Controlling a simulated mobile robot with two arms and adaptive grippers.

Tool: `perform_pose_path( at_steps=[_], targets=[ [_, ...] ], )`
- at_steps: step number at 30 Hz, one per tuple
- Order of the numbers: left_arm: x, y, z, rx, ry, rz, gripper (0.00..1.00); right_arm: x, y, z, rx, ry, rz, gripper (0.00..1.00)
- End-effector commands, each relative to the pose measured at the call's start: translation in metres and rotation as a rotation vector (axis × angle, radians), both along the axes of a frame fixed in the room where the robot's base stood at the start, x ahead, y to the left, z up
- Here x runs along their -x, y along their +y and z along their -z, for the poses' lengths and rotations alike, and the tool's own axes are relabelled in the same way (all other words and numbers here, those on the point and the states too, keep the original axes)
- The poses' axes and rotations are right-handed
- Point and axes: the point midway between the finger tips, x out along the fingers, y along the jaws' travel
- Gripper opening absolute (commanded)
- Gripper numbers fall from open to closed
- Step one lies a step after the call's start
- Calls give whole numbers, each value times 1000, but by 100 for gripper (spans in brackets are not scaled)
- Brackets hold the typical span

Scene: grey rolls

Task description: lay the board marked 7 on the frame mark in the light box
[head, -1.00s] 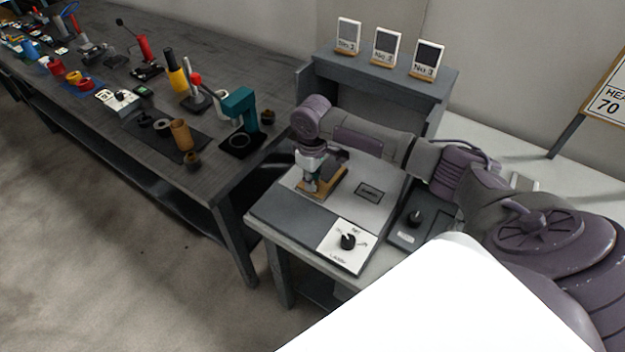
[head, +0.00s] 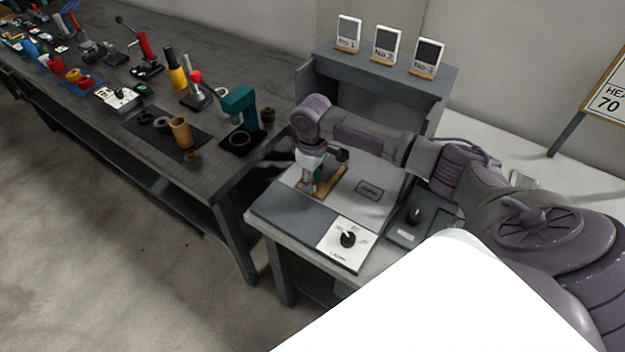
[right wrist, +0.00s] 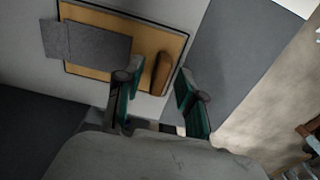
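A tan wooden board (head: 333,182) lies flat on the pale top of the light box (head: 290,210). In the right wrist view the board (right wrist: 84,78) carries a grey rectangle (right wrist: 100,45) and a brown handle (right wrist: 161,73). My right gripper (head: 312,190) is just over the board. In the right wrist view its teal fingers (right wrist: 157,97) stand apart, with the handle showing in the gap beyond them and no clear grip on it. My left gripper is out of view.
A knob on a white plate (head: 347,240) is at the front of the light box. A grey box with a black knob (head: 411,222) stands to its right. A shelf (head: 385,85) with three numbered displays is behind. A crowded dark workbench (head: 225,175) is at the left.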

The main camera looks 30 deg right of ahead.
Motion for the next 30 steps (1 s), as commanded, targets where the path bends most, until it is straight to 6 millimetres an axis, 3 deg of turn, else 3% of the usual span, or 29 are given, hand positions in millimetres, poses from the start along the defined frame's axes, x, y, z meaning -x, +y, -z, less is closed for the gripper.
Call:
perform_pose_path(
  at_steps=[15,21,30],
  targets=[
    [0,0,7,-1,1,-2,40,-1,1,-99,-2,-2,1,39],
    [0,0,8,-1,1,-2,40,0,1,-115,0,-1,1,39],
    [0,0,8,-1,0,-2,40,0,1,-116,-1,0,1,39]
  ],
)
